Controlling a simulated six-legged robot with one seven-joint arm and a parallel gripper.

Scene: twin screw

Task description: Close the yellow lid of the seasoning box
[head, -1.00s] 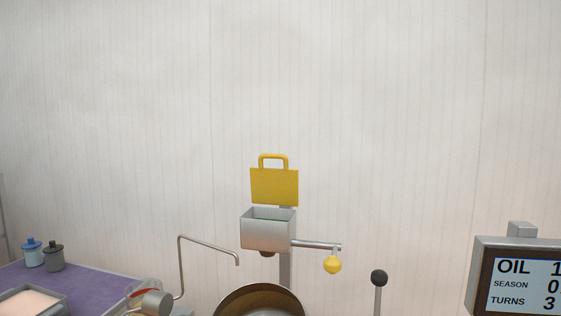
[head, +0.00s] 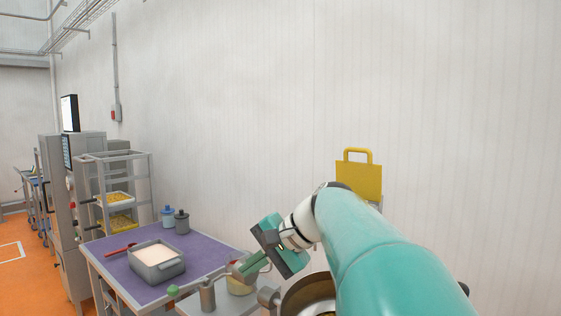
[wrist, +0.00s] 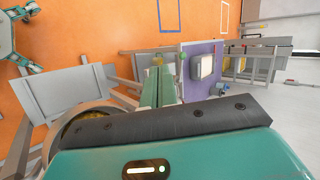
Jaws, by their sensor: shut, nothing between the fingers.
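The yellow lid (head: 358,182) of the seasoning box stands upright and open against the pale wall, with its loop handle on top. The seasoning box below it is mostly hidden behind my teal arm in the head view. The wrist view also shows the fingers (wrist: 158,70) together; neither the lid nor the box can be made out there.
A round pan (head: 305,294) is partly hidden under my arm. The purple table (head: 120,262) holds a tray of pale contents (head: 157,262) and blue and grey jars. A rack (head: 118,190) stands farther left. The wall area above the arm is clear.

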